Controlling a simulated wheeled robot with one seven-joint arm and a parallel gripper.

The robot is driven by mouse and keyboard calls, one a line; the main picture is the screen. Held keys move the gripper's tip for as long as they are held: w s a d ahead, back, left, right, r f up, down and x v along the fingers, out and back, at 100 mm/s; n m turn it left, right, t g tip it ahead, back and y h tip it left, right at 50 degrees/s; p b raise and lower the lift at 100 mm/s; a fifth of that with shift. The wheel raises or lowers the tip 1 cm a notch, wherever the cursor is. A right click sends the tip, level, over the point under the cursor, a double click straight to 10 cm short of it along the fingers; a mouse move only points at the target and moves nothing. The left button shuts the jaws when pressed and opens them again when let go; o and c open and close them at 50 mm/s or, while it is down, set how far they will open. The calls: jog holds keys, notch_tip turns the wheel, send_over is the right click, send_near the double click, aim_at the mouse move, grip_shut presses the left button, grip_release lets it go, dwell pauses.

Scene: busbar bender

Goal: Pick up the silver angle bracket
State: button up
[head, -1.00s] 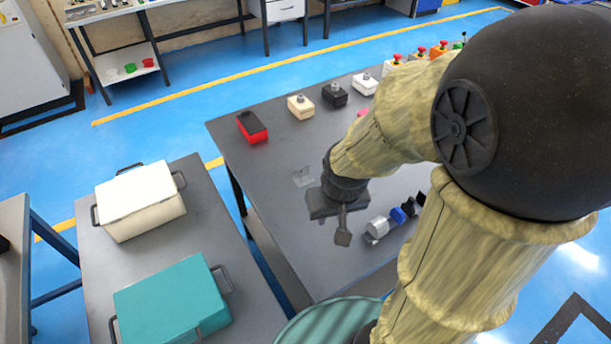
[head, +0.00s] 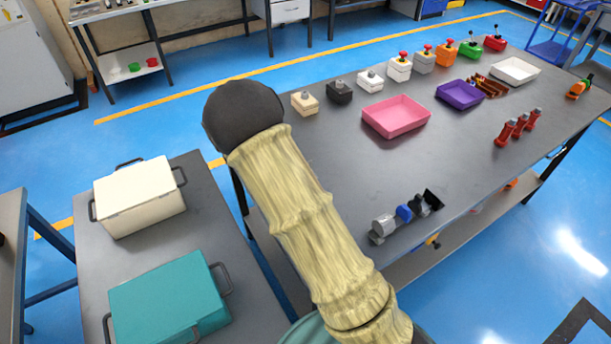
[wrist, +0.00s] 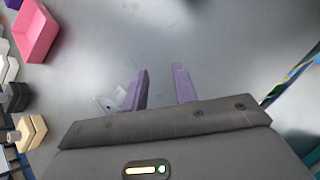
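The silver angle bracket (wrist: 112,100) lies on the grey table in the wrist view, just left of my left finger and partly hidden behind it. My gripper (wrist: 162,88) has its two purple-looking fingers apart, with only bare table showing between them. The bracket is outside the gap; I cannot tell whether the finger touches it. In the head view my own arm hides both the gripper and the bracket.
A pink tray (head: 396,116) and a purple tray (head: 459,94) stand on the grey table (head: 340,165). Button boxes line its back edge. A silver cylinder (head: 383,228) and a blue part (head: 404,213) are near the front edge. A teal case (head: 170,300) stands at left.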

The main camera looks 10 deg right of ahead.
jog(key=w+a+f+n+t+h, duration=0.1)
jog(key=w, duration=0.1)
jog(key=w+a+f+n+h, duration=0.1)
jog(key=a+n+h, duration=0.1)
jog(key=w+a+f+n+t+h+b, duration=0.1)
jog(key=w+a+h, duration=0.1)
jog(key=shift+w+a+f+n+t, duration=0.25)
jog(key=shift+w+n+t, duration=0.05)
jog(key=shift+w, duration=0.05)
jog(key=a+n+t+h, duration=0.1)
jog(key=a, duration=0.1)
jog(key=w+a+n+t+h, duration=0.1)
jog(key=a, duration=0.2)
jog(key=w+a+f+n+t+h+b, duration=0.1)
jog(key=a+t, duration=0.1)
jog(key=shift+w+a+n, duration=0.2)
jog(key=shift+w+n, duration=0.05)
jog(key=shift+n, duration=0.05)
jog(key=p+x, duration=0.2)
jog(key=x, duration=0.9)
jog(key=shift+w+d+p, duration=0.1)
jog(key=shift+d+p, duration=0.2)
jog(key=shift+d, duration=0.05)
jog(key=shift+d, duration=0.1)
jog(key=shift+p+x, duration=0.7)
jog(key=shift+x, duration=2.1)
